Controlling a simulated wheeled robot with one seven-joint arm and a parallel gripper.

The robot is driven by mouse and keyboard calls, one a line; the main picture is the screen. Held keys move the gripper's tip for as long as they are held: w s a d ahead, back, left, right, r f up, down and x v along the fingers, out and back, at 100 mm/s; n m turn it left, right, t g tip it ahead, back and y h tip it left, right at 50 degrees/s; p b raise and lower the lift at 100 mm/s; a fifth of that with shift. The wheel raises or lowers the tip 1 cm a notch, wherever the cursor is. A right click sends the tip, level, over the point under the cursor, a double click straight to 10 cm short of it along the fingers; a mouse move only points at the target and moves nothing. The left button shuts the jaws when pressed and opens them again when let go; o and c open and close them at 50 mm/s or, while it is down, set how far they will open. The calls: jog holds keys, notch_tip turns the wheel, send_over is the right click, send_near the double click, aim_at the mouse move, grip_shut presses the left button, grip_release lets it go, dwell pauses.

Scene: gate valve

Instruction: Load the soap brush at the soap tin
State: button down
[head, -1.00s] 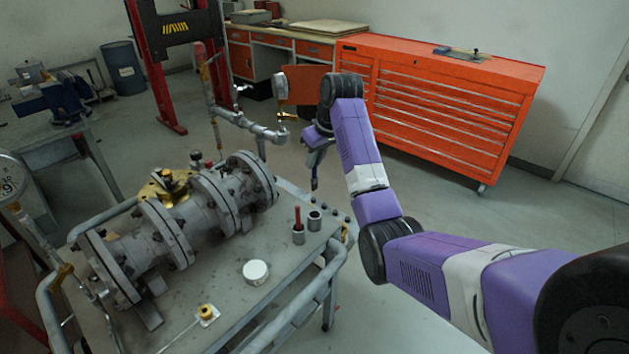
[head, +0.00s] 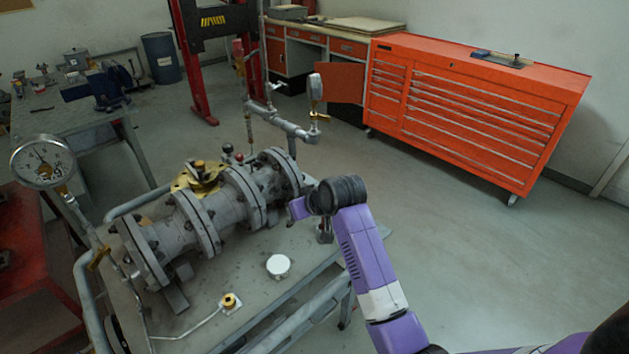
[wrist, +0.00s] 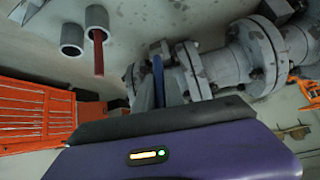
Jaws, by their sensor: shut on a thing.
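The soap tin appears to be the round, white-topped tin (head: 278,266) on the grey bench, left of and nearer than my gripper in the head view. In the wrist view, my gripper (wrist: 160,84) is shut on a slim blue handle (wrist: 158,68), seemingly the soap brush. Its bristle end cannot be made out. In the head view my own wrist and arm mostly hide the gripper and brush over the bench's right side. A red-handled tool (wrist: 98,52) stands in one of two grey cups (wrist: 72,40) in the wrist view.
The large flanged gate valve (head: 205,222) fills the bench's left and back. A brass-coloured knob on a white pad (head: 229,301) lies in front of the tin. A pressure gauge (head: 42,162) stands at left. An orange tool cabinet (head: 470,110) is behind; the floor between is clear.

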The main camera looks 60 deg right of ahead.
jog(key=s+a+t, duration=0.3)
jog(key=s+a, duration=0.1)
jog(key=a, duration=0.5)
notch_tip(320, 180, down, 6)
jog(key=b, duration=0.5)
jog(key=shift+a+f+h, duration=0.2)
jog(key=shift+h, duration=0.1)
jog(key=shift+w+f+b, duration=0.1)
jog(key=shift+f+b, duration=0.3)
jog(key=shift+f, duration=0.15)
dwell(1.0)
jog(key=shift+r+g, duration=0.1)
jog(key=shift+g, duration=0.2)
notch_tip(320, 180, up, 7)
jog(key=p, duration=0.7)
dwell(0.7)
